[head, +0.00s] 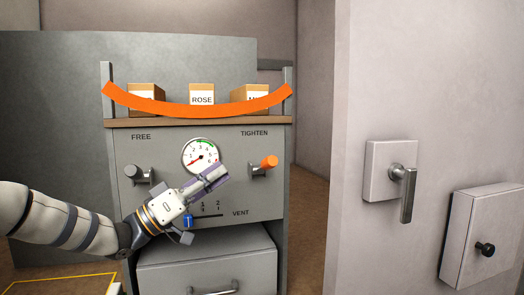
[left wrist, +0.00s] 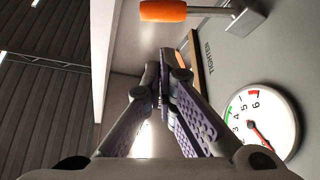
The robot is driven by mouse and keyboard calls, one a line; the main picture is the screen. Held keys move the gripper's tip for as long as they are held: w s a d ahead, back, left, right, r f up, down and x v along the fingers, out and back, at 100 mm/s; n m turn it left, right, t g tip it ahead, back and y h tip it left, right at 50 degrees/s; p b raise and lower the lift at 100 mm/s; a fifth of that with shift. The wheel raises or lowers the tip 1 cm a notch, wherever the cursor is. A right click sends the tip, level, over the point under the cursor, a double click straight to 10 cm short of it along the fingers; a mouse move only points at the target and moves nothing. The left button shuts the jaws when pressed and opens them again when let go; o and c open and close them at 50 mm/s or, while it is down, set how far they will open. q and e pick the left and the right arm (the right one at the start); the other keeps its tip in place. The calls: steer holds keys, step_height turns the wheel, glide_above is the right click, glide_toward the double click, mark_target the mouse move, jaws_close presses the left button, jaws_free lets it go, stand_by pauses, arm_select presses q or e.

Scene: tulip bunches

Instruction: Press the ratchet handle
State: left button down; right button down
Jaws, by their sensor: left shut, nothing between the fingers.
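The ratchet handle (head: 268,162) has an orange grip and sits on a grey bracket under the word TIGHTEN, at the right of the grey cabinet front. It also shows at the top of the left wrist view (left wrist: 163,11), with its grip pointing left. My left gripper (head: 222,172) is shut and empty in front of the panel, below and left of the orange grip, apart from it. Its fingertips also show together in the left wrist view (left wrist: 160,75). An orange strap (head: 200,111) sags across the cabinet top between two posts. My right gripper is not in view.
A dial gauge (head: 201,156) sits mid-panel, its needle low on the left. A grey lever (head: 139,172) is under FREE. A blue slider (head: 187,220) is on the VENT scale. Boxes, one marked ROSE (head: 202,93), stand behind the strap. A door handle (head: 407,190) is at right.

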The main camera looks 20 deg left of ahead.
mark_target(264, 164)
arm_select(q)
steer(key=x, duration=1)
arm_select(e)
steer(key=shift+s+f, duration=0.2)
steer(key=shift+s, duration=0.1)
arm_select(q)
steer(key=shift+s+f, duration=0.1)
steer(key=shift+f, duration=0.05)
